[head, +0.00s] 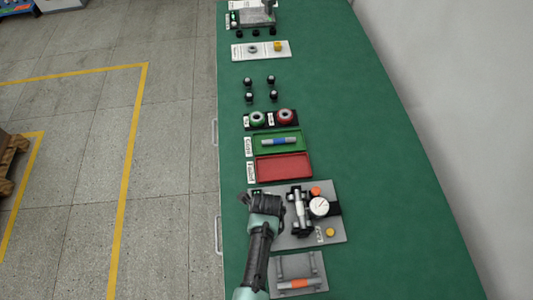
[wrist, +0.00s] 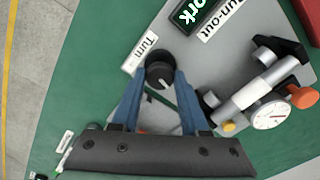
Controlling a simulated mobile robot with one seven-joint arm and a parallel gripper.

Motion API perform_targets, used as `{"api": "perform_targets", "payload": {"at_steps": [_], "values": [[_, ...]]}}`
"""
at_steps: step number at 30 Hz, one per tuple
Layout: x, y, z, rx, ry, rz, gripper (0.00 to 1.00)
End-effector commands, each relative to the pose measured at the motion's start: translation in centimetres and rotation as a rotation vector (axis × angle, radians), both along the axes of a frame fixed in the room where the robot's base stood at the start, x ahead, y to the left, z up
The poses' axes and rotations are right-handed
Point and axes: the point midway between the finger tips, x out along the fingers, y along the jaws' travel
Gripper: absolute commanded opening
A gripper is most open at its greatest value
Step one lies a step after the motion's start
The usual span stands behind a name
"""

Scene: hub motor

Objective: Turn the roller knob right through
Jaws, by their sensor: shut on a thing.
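The black roller knob (wrist: 159,73) with a pale pointer line is beside the "Turn" label (wrist: 146,54) in the wrist view. My gripper (wrist: 160,76) is shut on it, with one blue finger on each side. The pointer line slants toward the lower right. In the head view my gripper (head: 246,199) is over the left side of the grey run-out plate (head: 335,236) and hides the knob. A silver shaft (wrist: 252,88) lies on the fixture, with a white dial gauge (wrist: 269,115) beside it. The gauge reading is too small to tell.
A green-lit display (wrist: 195,12) and "Run-out" label (wrist: 221,18) lie beyond the knob. A grey rack with an orange-banded shaft (head: 298,284) is in front. Red (head: 283,167) and green (head: 299,146) trays stand behind. The bench's right side is clear.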

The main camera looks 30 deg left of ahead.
Motion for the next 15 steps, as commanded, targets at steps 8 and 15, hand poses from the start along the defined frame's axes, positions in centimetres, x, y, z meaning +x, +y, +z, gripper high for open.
{"api": "perform_targets", "payload": {"at_steps": [8,15], "values": [[0.08,-0.04,0.06,-0.002,-0.001,-0.012,0.00],[0.08,-0.04,0.06,-0.002,-0.001,-0.011,0.53]]}}
